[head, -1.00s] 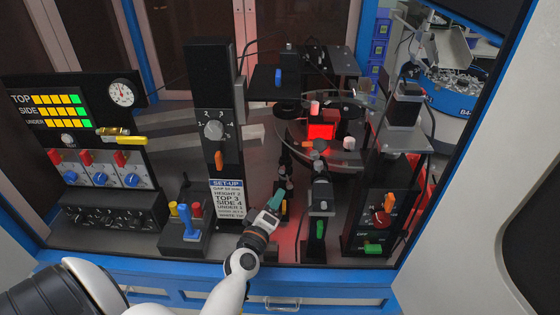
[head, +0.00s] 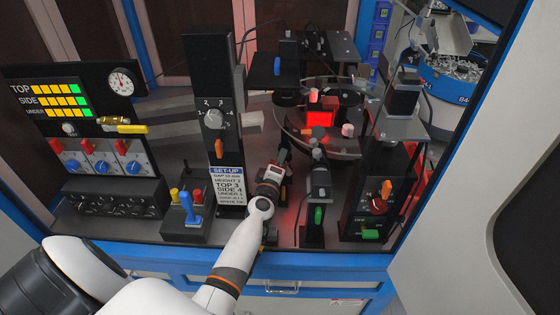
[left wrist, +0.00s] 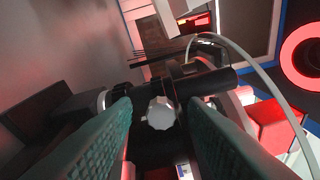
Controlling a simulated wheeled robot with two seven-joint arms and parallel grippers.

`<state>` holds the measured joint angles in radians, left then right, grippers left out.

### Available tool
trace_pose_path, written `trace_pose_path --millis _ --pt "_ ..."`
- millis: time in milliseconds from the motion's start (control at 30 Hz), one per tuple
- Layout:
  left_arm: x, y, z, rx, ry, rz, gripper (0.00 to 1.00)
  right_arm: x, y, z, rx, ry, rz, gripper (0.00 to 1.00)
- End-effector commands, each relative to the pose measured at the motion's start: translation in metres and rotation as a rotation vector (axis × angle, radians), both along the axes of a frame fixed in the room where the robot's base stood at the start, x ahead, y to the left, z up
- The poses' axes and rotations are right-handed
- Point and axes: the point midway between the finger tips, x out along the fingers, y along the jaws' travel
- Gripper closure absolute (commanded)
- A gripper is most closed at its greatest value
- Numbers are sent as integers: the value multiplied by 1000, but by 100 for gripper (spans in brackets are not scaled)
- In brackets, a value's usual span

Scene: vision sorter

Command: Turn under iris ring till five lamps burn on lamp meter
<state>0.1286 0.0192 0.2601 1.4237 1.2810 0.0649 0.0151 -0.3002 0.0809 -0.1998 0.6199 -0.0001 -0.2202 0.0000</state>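The lamp meter (head: 60,101) stands at the far left in the head view. I see no clear contact. I cannot tell which part is the under iris ring. My right gripper is out of view.
The set-up card (head: 227,188) is on the post left of my gripper. A lens unit with a green handle (head: 318,216) stands close on its right. The glass disc (head: 290,137) and red-lit block (head: 319,118) are behind. A blue-lever box (head: 187,222) stands left.

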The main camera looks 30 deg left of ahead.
Motion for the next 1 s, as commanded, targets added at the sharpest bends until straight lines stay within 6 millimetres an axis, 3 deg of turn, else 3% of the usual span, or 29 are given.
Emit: trace_pose_path --millis 333,500,600,1000 --pt "4 2 0 1 0 1 61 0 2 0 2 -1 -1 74" --pt "4 2 0 1 0 0 88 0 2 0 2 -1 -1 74" --pt "4 2 0 1 0 0 100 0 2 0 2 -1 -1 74" --pt "2 8 0 2 1 -130 100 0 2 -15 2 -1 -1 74"
